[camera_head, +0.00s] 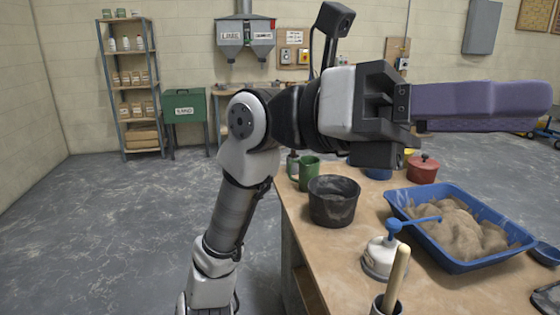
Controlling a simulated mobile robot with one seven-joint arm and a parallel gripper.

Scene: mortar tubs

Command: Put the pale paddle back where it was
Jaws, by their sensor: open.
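A pale wooden stick (398,273), perhaps the pale paddle's handle, stands tilted in a dark cup (378,309) at the bottom edge of the view; its lower end is hidden in the cup. My gripper (535,99) is raised well above the bench and points right. Its long purple fingers overlap from this side, so the gap between them is hidden. The gripper is open, and I see nothing held in it. It is apart from the stick, higher in the picture and to its right. A blue tub (462,265) of sandy mortar (460,232) sits on the bench.
The wooden bench (325,278) also carries a black bucket (333,204), a green mug (309,173), a red lidded pot (423,169) and a white pump pot (382,258) with a blue spout near the tub. A dark object (546,298) is cut off at lower right. Open floor lies left.

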